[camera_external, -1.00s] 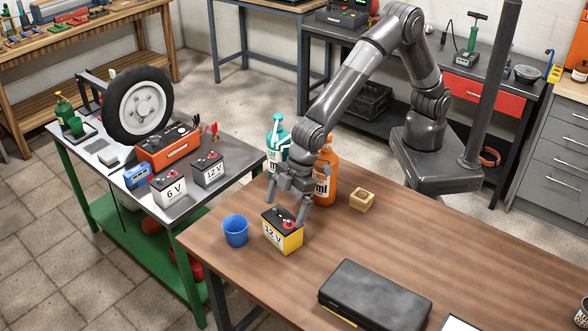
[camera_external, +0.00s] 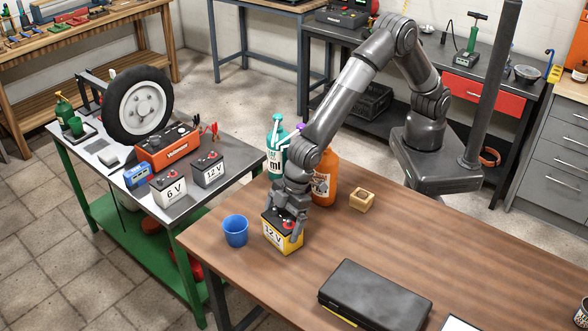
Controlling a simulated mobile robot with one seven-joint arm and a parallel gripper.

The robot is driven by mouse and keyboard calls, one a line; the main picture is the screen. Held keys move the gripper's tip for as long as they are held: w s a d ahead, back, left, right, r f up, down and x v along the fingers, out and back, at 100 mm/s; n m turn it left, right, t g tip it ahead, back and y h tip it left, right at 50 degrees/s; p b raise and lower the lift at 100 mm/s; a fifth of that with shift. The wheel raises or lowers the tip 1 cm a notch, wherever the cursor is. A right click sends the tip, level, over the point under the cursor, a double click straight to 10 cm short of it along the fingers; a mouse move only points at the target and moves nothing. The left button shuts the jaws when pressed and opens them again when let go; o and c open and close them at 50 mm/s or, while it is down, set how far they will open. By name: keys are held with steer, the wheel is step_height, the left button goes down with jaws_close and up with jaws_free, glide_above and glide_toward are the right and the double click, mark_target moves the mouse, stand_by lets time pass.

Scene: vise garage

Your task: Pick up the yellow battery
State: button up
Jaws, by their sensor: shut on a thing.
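The yellow battery (camera_external: 282,239) stands upright on the brown wooden table, with a black top and a white "12 V" label. My gripper (camera_external: 286,222) has come down over it from above and is shut on it. The battery rests on the table as far as I can see. The gripper and wrist hide much of its top and back side.
A blue cup (camera_external: 235,231) stands just left of the battery. An orange bottle (camera_external: 324,178) and a teal bottle (camera_external: 277,148) stand behind my gripper. A wooden block (camera_external: 362,200) and a black case (camera_external: 375,295) lie to the right. The table (camera_external: 450,250) is clear right of the block.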

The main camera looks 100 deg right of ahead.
steer(key=c, duration=0.7)
steer(key=shift+r, duration=0.1)
steer(key=shift+c, duration=0.6)
